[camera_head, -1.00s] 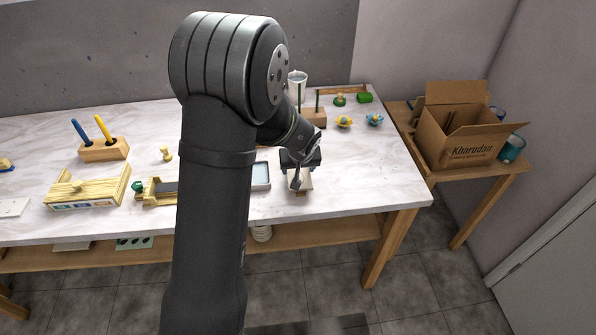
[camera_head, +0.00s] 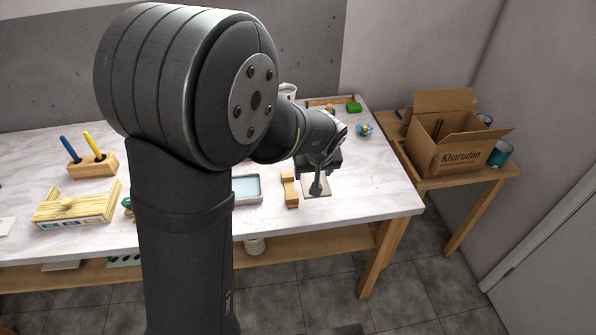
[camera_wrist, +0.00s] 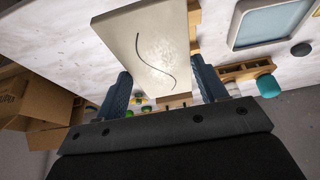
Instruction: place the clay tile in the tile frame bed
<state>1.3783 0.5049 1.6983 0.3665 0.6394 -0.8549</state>
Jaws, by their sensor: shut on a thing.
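The clay tile (camera_wrist: 150,45) is a flat cream slab with a dark curved line, large in the wrist view. My gripper (camera_wrist: 160,80) is shut on it, with one dark blue finger at each side edge. In the head view the tile (camera_head: 322,188) shows under my gripper (camera_head: 318,178), near the table's front right. I cannot tell its exact height above the table. A wooden fixture with a teal knob (camera_wrist: 267,85), which may be the tile frame bed, shows in the wrist view. In the head view my arm hides most of it.
A small wooden stand (camera_head: 290,190) is just left of the tile. A pale blue tray (camera_head: 246,188) lies farther left. A cardboard box (camera_head: 455,145) sits on the side table.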

